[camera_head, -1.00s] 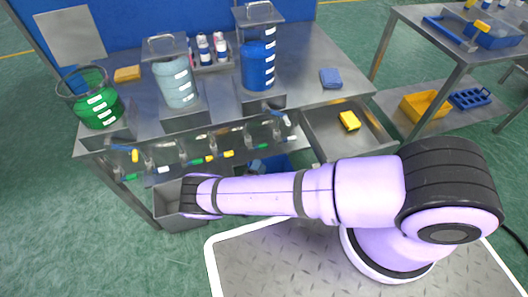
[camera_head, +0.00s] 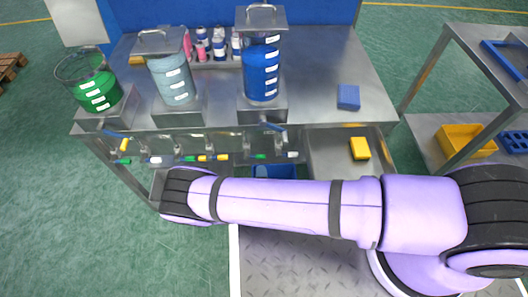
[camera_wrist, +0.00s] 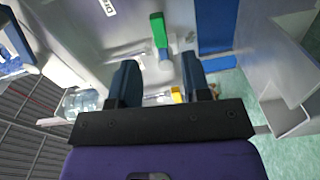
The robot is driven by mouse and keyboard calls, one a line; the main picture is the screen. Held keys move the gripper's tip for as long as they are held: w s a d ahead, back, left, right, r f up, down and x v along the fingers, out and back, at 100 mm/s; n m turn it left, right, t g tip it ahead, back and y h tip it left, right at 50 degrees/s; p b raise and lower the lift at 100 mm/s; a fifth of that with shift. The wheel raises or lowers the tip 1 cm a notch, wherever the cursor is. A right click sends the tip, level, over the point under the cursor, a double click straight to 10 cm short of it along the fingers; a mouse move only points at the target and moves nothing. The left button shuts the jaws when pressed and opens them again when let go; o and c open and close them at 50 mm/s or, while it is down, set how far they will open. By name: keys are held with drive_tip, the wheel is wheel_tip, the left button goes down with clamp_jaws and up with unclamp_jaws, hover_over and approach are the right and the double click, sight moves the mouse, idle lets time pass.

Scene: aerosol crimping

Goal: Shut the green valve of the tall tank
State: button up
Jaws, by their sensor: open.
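The tall tank (camera_head: 261,72) holds blue liquid and stands upright on the bench, right of two shorter tanks, in the head view. Below it a green valve handle (camera_head: 259,156) sits on the pipe under the bench edge. The wrist view shows a green handle (camera_wrist: 158,30) on a metal fitting, pointing upward in the picture. My gripper (camera_wrist: 160,75) is open, its dark fingers apart and nothing between them. The green handle lies ahead of the gap, apart from the fingers. My gripper is hidden in the head view.
A tank of green liquid (camera_head: 97,90) and one of pale liquid (camera_head: 173,80) stand left, with yellow-, white- and green-handled valves below. A blue block (camera_head: 348,97) lies on the bench; a yellow block (camera_head: 359,148) lies in the tray. A side table (camera_head: 470,75) stands right.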

sight(260, 158)
drive_tip(key=w, duration=0.9)
drive_tip(key=shift+w+d, duration=0.15)
drive_tip(key=shift+w, duration=0.05)
clamp_jaws()
